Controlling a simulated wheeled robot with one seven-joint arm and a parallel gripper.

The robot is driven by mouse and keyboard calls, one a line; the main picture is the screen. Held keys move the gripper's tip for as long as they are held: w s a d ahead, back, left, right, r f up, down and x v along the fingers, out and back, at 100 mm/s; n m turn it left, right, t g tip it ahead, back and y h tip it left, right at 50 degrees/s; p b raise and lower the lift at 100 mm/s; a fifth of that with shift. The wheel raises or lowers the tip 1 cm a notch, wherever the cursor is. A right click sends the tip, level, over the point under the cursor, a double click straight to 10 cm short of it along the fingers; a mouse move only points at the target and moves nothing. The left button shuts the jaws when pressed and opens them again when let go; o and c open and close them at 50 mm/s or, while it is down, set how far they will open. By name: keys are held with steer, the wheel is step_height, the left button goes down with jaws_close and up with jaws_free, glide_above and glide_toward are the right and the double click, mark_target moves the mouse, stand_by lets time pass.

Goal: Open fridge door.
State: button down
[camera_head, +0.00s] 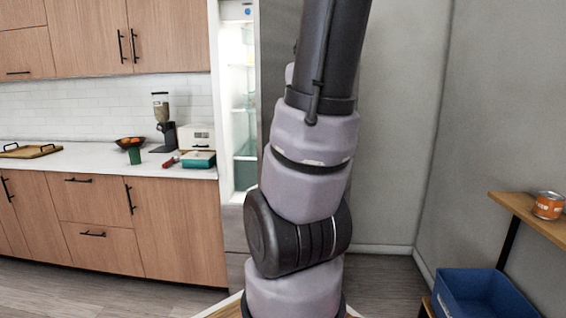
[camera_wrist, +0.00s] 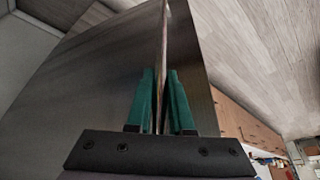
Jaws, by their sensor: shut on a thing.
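The fridge (camera_head: 224,110) stands at the right end of the counter in the head view. Its lit interior with shelves shows through a tall gap, so the fridge door (camera_head: 276,45), a dark grey panel to the right of the gap, stands open by some amount. My arm covers much of the door. In the wrist view, the green fingers of my gripper (camera_wrist: 161,75) are shut on the door, one on each side of a thin upright edge. Brushed grey door surface (camera_wrist: 95,65) fills the left. My gripper and the door handle cannot be made out in the head view.
Wooden cabinets and a white counter (camera_head: 80,158) with a fruit bowl, a coffee grinder and boxes lie to the left. A blue bin (camera_head: 480,292) and a wooden shelf (camera_head: 530,215) with an orange can stand at the right. Grey wall lies behind my arm.

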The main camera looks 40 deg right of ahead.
steer(key=c, duration=0.8)
jaws_free()
steer(key=shift+r, duration=0.1)
steer(key=v, duration=1)
steer(key=shift+r, duration=0.35)
steer(key=shift+s, duration=0.15)
